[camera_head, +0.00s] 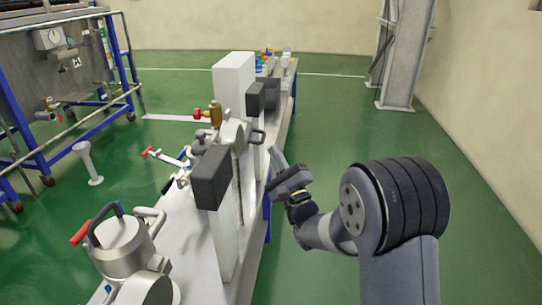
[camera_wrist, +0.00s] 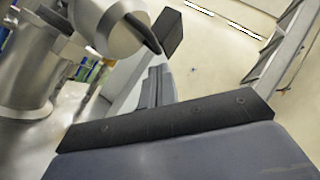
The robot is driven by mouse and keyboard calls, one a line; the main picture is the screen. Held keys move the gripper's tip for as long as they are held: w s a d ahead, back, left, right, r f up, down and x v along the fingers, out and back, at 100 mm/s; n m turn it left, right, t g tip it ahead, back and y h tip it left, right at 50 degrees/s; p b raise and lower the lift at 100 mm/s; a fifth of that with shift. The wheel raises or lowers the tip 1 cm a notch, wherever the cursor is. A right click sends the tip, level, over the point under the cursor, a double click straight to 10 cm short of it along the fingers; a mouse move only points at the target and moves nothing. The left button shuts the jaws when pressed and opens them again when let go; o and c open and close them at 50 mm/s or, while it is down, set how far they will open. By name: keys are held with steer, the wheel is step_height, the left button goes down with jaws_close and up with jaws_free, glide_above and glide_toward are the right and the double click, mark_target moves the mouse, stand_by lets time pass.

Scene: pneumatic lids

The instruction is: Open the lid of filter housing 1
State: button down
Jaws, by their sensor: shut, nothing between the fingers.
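A metal housing with a rounded lid and dark handle (camera_head: 234,132) stands on the bench, partly hidden behind a white post with a black block. A second metal housing (camera_head: 124,250) with a dark loop handle and red grip is at the lower left. No number shows, so I cannot tell which is housing 1. In the wrist view a large grey metal cylinder (camera_wrist: 100,22) with a dark handle (camera_wrist: 143,34) fills the upper left; its lid looks closed. My gripper (camera_head: 274,158) is shut and empty beside the bench's right edge. In the wrist view its fingers (camera_wrist: 156,84) point toward the cylinder.
The long grey bench (camera_head: 185,235) carries valves with red handles (camera_head: 208,113). The white post's black block (camera_head: 211,178) stands left of my gripper. Green floor is free to the right. A steel column (camera_head: 403,55) stands far right; a blue-framed rack (camera_head: 60,120) is at the left.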

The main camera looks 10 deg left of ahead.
steer(key=shift+a+r, duration=0.65)
steer(key=shift+a, duration=0.05)
steer(key=r+n+g+p, duration=0.1)
steer(key=n+p, duration=0.1)
steer(key=r+n+g+p, duration=0.2)
steer(key=p, duration=0.1)
steer(key=shift+a+n, duration=0.3)
steer(key=shift+a, duration=0.1)
steer(key=shift+f, duration=0.1)
